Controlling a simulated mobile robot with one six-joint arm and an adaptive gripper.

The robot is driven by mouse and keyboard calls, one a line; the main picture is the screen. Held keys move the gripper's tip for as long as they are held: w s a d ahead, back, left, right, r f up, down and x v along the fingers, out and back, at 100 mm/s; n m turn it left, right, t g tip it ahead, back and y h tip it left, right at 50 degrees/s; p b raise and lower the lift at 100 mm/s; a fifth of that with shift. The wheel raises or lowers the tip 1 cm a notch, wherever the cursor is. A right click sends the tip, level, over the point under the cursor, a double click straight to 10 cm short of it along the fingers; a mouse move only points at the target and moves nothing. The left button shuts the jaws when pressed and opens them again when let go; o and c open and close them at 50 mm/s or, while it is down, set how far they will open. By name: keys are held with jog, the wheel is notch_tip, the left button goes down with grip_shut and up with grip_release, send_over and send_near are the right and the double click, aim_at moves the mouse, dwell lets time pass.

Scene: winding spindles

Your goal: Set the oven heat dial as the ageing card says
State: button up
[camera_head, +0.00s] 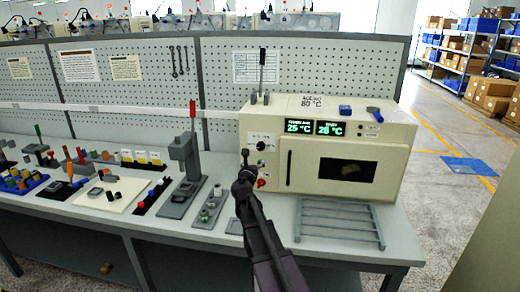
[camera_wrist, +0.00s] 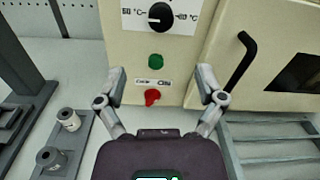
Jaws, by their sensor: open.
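The oven (camera_head: 395,135) is a cream box on the bench, with dark door window. The ageing card (camera_head: 312,102) on its top edge reads 80 °C. The heat dial (camera_wrist: 161,16) is a black knob on a white plate with temperature labels left and right; its white mark points left. In the head view the dial (camera_head: 261,146) sits just above my gripper (camera_head: 245,165). In the wrist view my gripper (camera_wrist: 161,71) is open and empty, its fingers apart below the dial, either side of a green button (camera_wrist: 156,61) and a red switch (camera_wrist: 152,97).
Two green displays (camera_head: 314,128) on the oven show temperatures in the twenties. The door handle (camera_wrist: 240,60) juts out right of the dial. A slatted rack (camera_head: 340,222) lies before the oven. A press with a red handle (camera_head: 187,150) stands to the left.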

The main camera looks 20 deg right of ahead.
aim_at(260, 148)
jog(key=x, duration=1.3)
jog(key=shift+s, duration=0.1)
jog(key=c, duration=1.1)
jog(key=shift+a, duration=0.25)
jog(key=shift+c, duration=0.3)
jog(key=shift+d, duration=0.2)
